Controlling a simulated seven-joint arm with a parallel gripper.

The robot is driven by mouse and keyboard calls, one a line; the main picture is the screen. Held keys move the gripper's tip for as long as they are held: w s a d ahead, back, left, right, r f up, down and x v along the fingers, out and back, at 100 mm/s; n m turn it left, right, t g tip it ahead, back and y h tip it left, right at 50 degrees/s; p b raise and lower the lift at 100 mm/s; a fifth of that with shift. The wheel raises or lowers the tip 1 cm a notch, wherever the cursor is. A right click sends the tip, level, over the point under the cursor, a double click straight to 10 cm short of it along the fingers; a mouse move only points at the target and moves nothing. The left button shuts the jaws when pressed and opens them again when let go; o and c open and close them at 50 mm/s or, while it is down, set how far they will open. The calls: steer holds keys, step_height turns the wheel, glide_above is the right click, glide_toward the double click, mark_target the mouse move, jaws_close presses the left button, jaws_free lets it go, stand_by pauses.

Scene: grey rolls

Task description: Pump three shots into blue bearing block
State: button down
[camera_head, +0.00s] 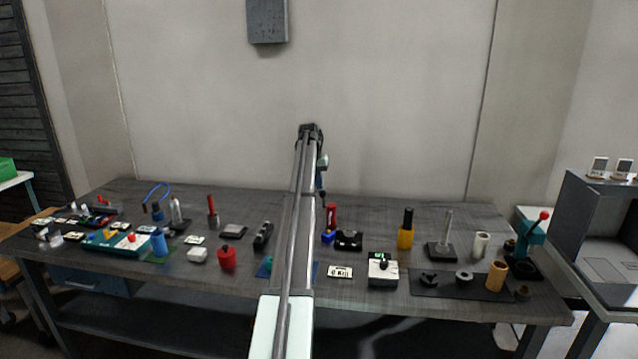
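My arm reaches over the middle of the table, and my gripper (322,194) hangs small and dark past its far end. I cannot tell whether its fingers are open or shut. A small blue block (328,237) sits below it, beside a red upright piece; it may be the blue bearing block, but its shape is too small to be sure. A blue cylinder (158,243) stands on a green mat at the left. A dark blue item with a looped blue hose (157,190) stands behind it. My arm hides part of the table's middle.
The dark table (345,298) is crowded. A red upright (331,217), black cradle (348,240), yellow bottle (405,233) and white box (383,270) stand to the right. A red can (227,258) and teal tray (115,242) stand left. Bare strips lie between them.

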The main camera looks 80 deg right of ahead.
steer(key=a+f+h, duration=0.8)
steer(key=f+h, duration=0.1)
steer(key=shift+a+f+m, duration=0.3)
steer(key=shift+a, duration=0.1)
stand_by(0.7)
stand_by(0.5)
steer(key=w+d+r+v, duration=0.1)
steer(key=v, duration=1.2)
steer(key=shift+w+d+r, duration=0.2)
steer(key=shift+w+d, duration=0.1)
steer(key=shift+w, duration=0.05)
